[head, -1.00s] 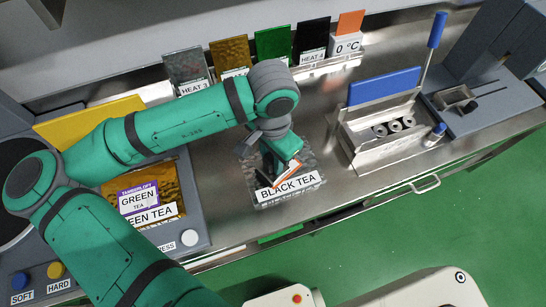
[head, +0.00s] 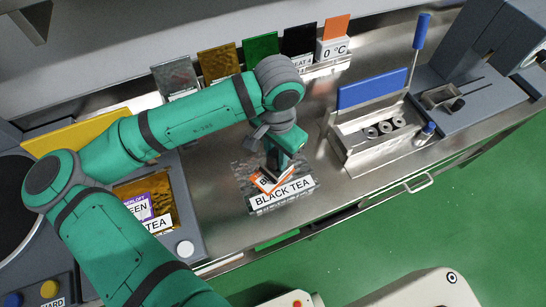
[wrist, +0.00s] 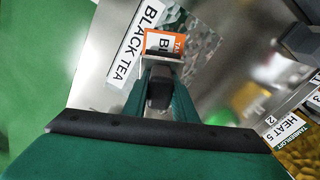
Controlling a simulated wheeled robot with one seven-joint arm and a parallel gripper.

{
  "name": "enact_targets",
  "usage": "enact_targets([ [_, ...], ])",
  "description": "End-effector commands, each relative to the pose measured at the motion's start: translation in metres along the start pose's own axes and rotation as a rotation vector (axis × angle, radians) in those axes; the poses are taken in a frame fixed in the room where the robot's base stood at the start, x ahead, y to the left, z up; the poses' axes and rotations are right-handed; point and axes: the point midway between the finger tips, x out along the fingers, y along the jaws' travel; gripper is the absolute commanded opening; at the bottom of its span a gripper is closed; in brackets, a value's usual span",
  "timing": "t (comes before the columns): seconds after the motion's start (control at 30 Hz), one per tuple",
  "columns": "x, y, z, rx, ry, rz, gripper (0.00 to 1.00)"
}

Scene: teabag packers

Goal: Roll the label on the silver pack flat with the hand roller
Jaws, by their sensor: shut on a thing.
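The silver pack (head: 243,171) lies flat behind the BLACK TEA sign (head: 285,192), and its shiny surface also shows in the wrist view (wrist: 204,44). An orange-bordered white label (head: 266,182) is on the pack, partly hidden by my gripper; the wrist view shows its orange edge and black letters (wrist: 165,42). My gripper (head: 275,173) points down over the pack. In the wrist view my gripper (wrist: 158,86) is shut on the dark handle of the hand roller (wrist: 163,56). The roller head is at the label's near edge; I cannot tell whether it touches.
A gold pack (head: 163,188) with a green tea label lies on the grey station at left. A metal rack with a blue plate (head: 372,89) stands at right. Coloured sample plates (head: 218,64) line the back. Bare steel counter lies between pack and rack.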

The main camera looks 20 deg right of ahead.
Motion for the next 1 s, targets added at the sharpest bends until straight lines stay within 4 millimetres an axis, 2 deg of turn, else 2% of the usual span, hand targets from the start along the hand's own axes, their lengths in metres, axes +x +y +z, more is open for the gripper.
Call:
enact_targets([
  [0.53,-0.002,0.0,-0.005,-0.001,0.001,0.0,0.0],
  [1.0,-0.032,0.0,-0.005,0.0,0.001,0.0,0.0],
])
